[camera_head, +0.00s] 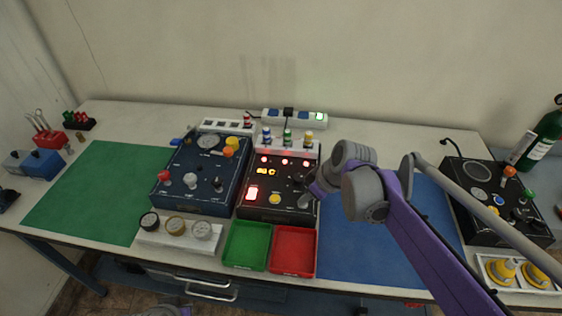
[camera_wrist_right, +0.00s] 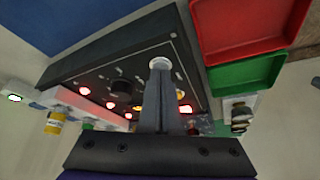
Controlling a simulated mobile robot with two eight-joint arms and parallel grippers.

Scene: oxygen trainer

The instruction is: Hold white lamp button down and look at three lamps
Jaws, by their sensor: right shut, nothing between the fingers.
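The black trainer box (camera_head: 262,213) stands mid-table with its panel facing up. Three lamps glow red in a row along its far part: the left lamp (camera_head: 265,158), middle lamp (camera_head: 285,161) and right lamp (camera_head: 306,163). Red lights also show in the right wrist view (camera_wrist_right: 111,105). My right gripper (camera_head: 307,198) is shut and empty, low over the panel's right front corner. In the right wrist view, a round white button (camera_wrist_right: 159,63) shows right at its fingertips (camera_wrist_right: 160,76). They appear to touch; how far it is pressed cannot be seen.
An amber display (camera_head: 265,171) and a red-white switch (camera_head: 252,193) are lit on the panel. Green (camera_head: 246,244) and red (camera_head: 293,250) trays lie in front. A blue box (camera_head: 192,205) stands left, and a blue mat (camera_head: 370,262) lies right under my arm.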

